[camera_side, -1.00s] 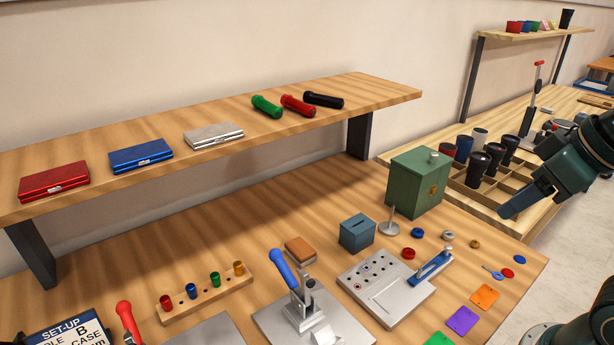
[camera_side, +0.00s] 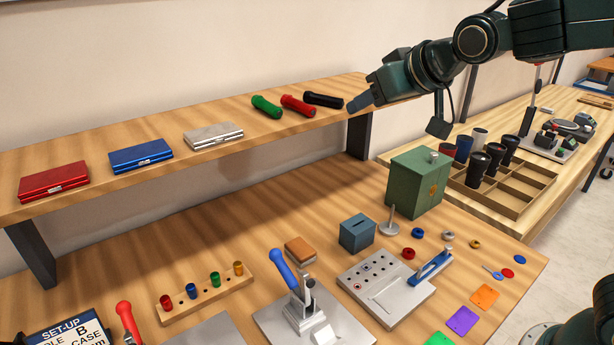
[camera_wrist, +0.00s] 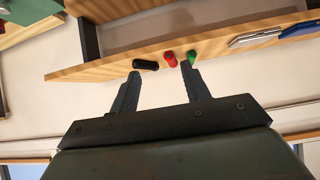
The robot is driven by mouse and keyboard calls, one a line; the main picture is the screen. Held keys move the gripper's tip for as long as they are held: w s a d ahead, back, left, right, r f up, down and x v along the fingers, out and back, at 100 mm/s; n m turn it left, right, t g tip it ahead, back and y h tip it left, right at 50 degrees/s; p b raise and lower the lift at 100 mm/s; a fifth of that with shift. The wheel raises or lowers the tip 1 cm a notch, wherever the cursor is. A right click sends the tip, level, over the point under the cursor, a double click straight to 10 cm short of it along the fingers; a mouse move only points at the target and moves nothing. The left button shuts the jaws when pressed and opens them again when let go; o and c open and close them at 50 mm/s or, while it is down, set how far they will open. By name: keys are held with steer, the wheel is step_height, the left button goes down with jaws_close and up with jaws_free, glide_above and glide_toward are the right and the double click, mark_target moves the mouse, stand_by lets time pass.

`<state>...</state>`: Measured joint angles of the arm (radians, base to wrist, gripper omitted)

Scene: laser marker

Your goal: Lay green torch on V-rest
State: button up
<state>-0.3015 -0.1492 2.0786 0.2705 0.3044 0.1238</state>
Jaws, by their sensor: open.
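The green torch (camera_side: 266,106) lies on the upper shelf, leftmost of three torches in the side view. It also shows in the wrist view (camera_wrist: 191,56), near the tip of the right-hand finger. The red torch (camera_side: 298,105) and black torch (camera_side: 323,100) lie to its right. My gripper (camera_side: 355,103) is at the shelf's right end, to the right of the torches, open and empty. In the wrist view my gripper (camera_wrist: 160,70) points towards the shelf with its fingers apart. A pale notched block (camera_side: 322,335) on the clamp plate may be the V-rest; I cannot tell for sure.
Red (camera_side: 54,181), blue (camera_side: 141,155) and silver (camera_side: 213,135) cases lie further left on the shelf (camera_side: 385,93). Below stand a blue-handled clamp (camera_side: 290,275), a peg rack (camera_side: 205,295), a green box (camera_side: 418,182) and a blue slotted box (camera_side: 357,233).

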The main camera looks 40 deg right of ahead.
steer(key=t, duration=0.2)
glide_toward(273, 105)
steer(key=v, duration=0.4)
steer(key=shift+w+f, duration=0.15)
steer(key=shift+w, duration=0.05)
steer(key=shift+x, duration=4.25)
steer(key=shift+x, duration=2.6)
jaws_close()
